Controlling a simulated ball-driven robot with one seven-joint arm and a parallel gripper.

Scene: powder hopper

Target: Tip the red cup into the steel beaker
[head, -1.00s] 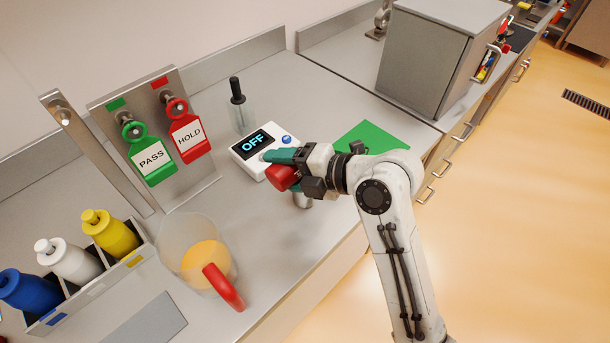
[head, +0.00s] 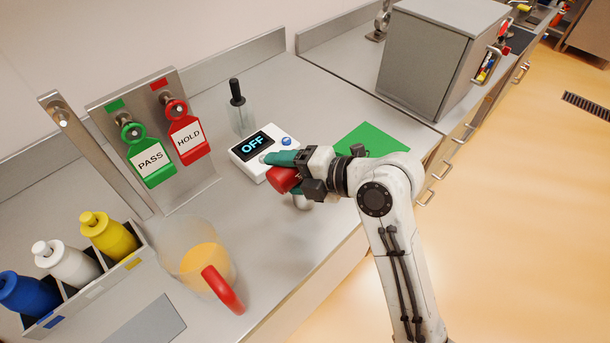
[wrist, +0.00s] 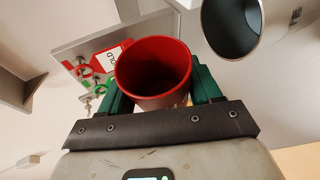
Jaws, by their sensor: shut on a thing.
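The red cup (head: 284,181) is held between the teal fingers of my gripper (head: 279,167), which is shut on it. The cup is tilted, and in the wrist view its mouth (wrist: 153,66) faces the camera with a dark inside; I cannot tell whether powder is in it. The steel beaker (head: 302,203) stands on the bench just below the cup and gripper, mostly hidden by them in the head view. In the wrist view the beaker (wrist: 232,22) shows its round dark opening at upper right, beside the cup and apart from it in the picture.
PASS (head: 150,160) and HOLD (head: 189,139) tags hang on a plate. A green mat (head: 368,138) lies behind the arm.

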